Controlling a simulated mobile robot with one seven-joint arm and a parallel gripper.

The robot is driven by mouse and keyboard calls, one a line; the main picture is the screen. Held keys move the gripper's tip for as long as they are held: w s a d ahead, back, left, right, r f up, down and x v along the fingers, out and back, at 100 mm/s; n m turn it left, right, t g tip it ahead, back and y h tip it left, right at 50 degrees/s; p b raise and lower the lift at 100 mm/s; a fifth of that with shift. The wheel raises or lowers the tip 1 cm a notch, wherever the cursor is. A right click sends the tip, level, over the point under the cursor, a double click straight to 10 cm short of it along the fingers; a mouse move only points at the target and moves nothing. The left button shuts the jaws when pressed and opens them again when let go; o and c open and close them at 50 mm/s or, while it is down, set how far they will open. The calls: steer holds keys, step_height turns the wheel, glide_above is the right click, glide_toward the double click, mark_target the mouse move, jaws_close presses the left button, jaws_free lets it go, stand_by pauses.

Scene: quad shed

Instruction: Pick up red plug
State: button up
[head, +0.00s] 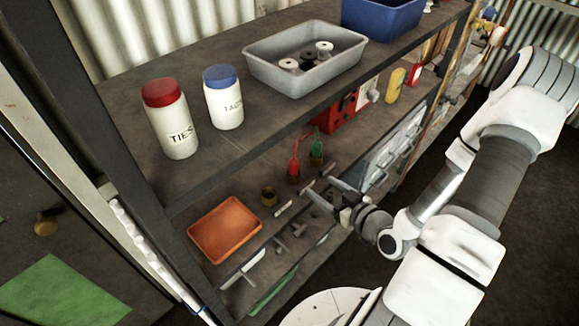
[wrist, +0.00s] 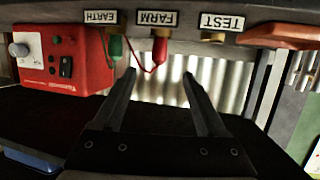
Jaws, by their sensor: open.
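The red plug (head: 293,172) stands on the lower shelf, with a red lead at its top. In the wrist view, the red plug (wrist: 160,50) is at the socket labelled FARM, joined to a thin red lead. My gripper (head: 318,186) is in front of it at the shelf's front side. In the wrist view, my gripper (wrist: 159,76) is open and empty, its two fingers pointing at the red plug, which shows between and beyond their tips. It appears apart from the plug. The green plug (wrist: 115,48) is beside it at EARTH, also in the head view (head: 316,152).
A bare brass socket (wrist: 214,38) labelled TEST is on the red plug's other side. A red box (wrist: 62,60) with a knob stands near the green plug. An orange tray (head: 225,230) lies on the lower shelf. The upper shelf (head: 230,145) overhangs with jars and a grey tub (head: 306,68).

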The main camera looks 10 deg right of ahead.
mark_target(297, 169)
steer(key=b+x, duration=0.4)
steer(key=x, duration=0.1)
steer(key=shift+f, duration=0.1)
steer(key=shift+w+d+f+b, duration=0.1)
steer(key=shift+w+f+b, duration=0.1)
steer(key=shift+b, duration=0.4)
steer(key=b, duration=0.2)
steer(key=shift+w+b, duration=0.35)
steer(key=shift+b, duration=0.05)
steer(key=w+a+b, duration=0.1)
steer(key=b, duration=0.4)
steer(key=shift+f+b, duration=0.3)
steer(key=b+x, duration=0.2)
steer(key=b, duration=0.1)
steer(key=shift+w+b, duration=0.1)
steer(key=shift+b, duration=0.2)
steer(key=shift+x, duration=0.85)
steer(key=shift+b+x, duration=0.65)
steer(key=shift+x, duration=2.35)
steer(key=shift+r, duration=0.15)
jaws_close()
